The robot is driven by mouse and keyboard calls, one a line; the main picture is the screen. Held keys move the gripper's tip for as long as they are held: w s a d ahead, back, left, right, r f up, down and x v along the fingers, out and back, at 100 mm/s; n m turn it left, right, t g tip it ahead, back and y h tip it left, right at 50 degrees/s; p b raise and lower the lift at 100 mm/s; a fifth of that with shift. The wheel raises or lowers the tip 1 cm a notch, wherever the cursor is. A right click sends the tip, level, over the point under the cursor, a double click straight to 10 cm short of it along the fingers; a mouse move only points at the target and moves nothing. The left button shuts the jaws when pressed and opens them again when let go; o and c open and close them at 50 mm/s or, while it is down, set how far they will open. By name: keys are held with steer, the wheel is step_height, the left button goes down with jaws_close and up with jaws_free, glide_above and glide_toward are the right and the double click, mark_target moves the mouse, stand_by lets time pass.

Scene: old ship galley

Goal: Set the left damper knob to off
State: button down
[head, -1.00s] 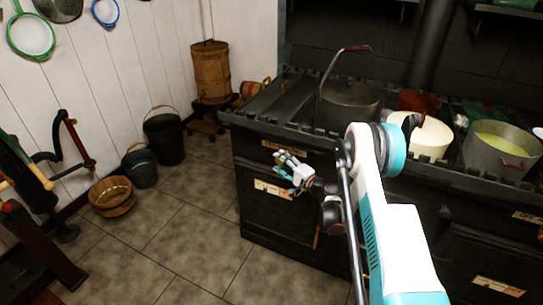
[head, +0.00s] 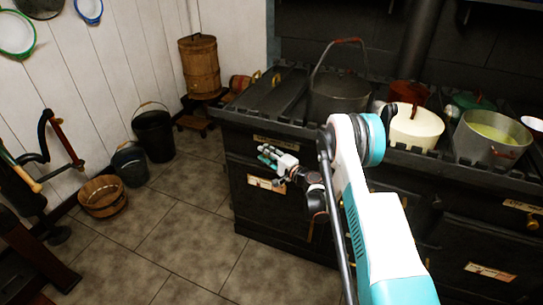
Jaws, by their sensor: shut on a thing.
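The black stove (head: 275,222) stands at the centre and right, with its front facing me. A narrow brass plate (head: 268,139) is on its upper left front. My gripper (head: 266,156) is at the stove front just below this plate, its fingers pointing left and toward the stove. It is shut on the left damper knob, which is too small and too covered by the fingers to see. The knob's setting cannot be read.
A dark pot (head: 345,97) with a raised handle, a cream pot (head: 414,128) and a grey pot of yellowish liquid (head: 478,148) stand on the stove. Buckets (head: 153,135) and a wooden tub (head: 103,198) are on the left. The floor (head: 170,240) before the stove is clear.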

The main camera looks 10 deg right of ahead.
mark_target(257, 152)
steer(key=w+a, duration=0.2)
steer(key=a, duration=0.1)
steer(key=shift+w+a, duration=0.15)
steer(key=c, duration=1.2)
jaws_free()
steer(key=shift+c, duration=0.2)
steer(key=v, duration=0.7)
steer(key=shift+s+d+f, duration=0.1)
steer(key=shift+s+d, duration=0.1)
steer(key=shift+s, duration=0.05)
